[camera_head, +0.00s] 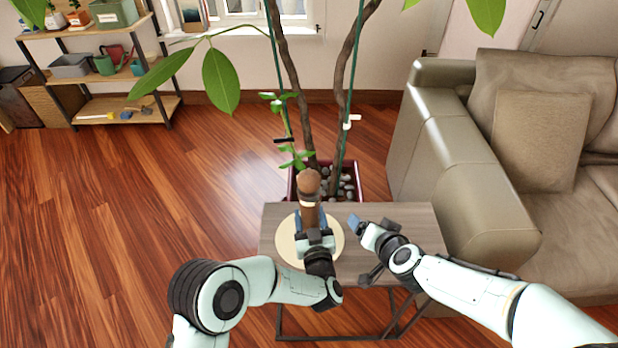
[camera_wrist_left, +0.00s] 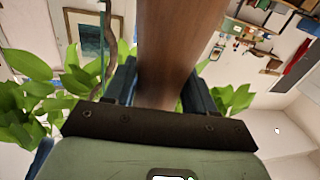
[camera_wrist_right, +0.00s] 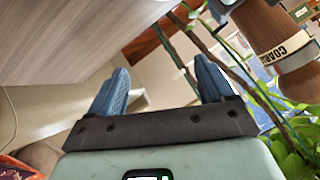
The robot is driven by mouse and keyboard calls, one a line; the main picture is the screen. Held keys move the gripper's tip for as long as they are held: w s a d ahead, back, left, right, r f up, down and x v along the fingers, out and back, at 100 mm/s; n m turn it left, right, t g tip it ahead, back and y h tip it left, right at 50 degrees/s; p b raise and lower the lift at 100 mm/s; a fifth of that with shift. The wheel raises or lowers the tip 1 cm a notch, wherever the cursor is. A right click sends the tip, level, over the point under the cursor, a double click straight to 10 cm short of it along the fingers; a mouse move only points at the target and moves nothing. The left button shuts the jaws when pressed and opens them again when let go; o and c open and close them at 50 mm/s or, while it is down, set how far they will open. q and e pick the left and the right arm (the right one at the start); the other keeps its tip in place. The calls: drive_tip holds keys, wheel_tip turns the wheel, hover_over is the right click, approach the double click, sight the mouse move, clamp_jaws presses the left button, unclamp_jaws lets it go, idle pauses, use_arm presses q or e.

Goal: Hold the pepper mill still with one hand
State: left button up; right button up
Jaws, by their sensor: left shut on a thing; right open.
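The brown wooden pepper mill (camera_head: 309,187) stands upright on a round pale board (camera_head: 284,244) on the small side table (camera_head: 405,215). My left gripper (camera_head: 311,220) is shut on the mill's body from the near side. In the left wrist view the mill's brown body (camera_wrist_left: 180,45) fills the space between the two fingers (camera_wrist_left: 155,85). My right gripper (camera_head: 357,228) is open and empty, to the right of the mill and apart from it. In the right wrist view the mill (camera_wrist_right: 275,45) shows at upper right with a white band lettered "COARSE", outside the open fingers (camera_wrist_right: 165,88).
A potted plant (camera_head: 345,182) with tall stems and stakes stands just behind the table, its leaves hanging overhead. A leather sofa (camera_head: 450,150) is close on the right. A shelf (camera_head: 125,105) stands at back left. The wooden floor at left is clear.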

wheel_tip(320, 180, up, 5)
drive_tip(key=a+n+t+y, duration=0.1)
drive_tip(key=a+n+t, duration=0.15)
drive_tip(key=n, duration=0.25)
drive_tip(key=n+t+y, duration=0.3)
drive_tip(key=n+y, duration=0.2)
drive_tip(key=y, duration=0.1)
approach(314, 186)
drive_tip(key=x, duration=1.2)
drive_tip(key=shift+w+a, duration=0.1)
drive_tip(key=shift+w, duration=0.15)
drive_tip(key=c, duration=1)
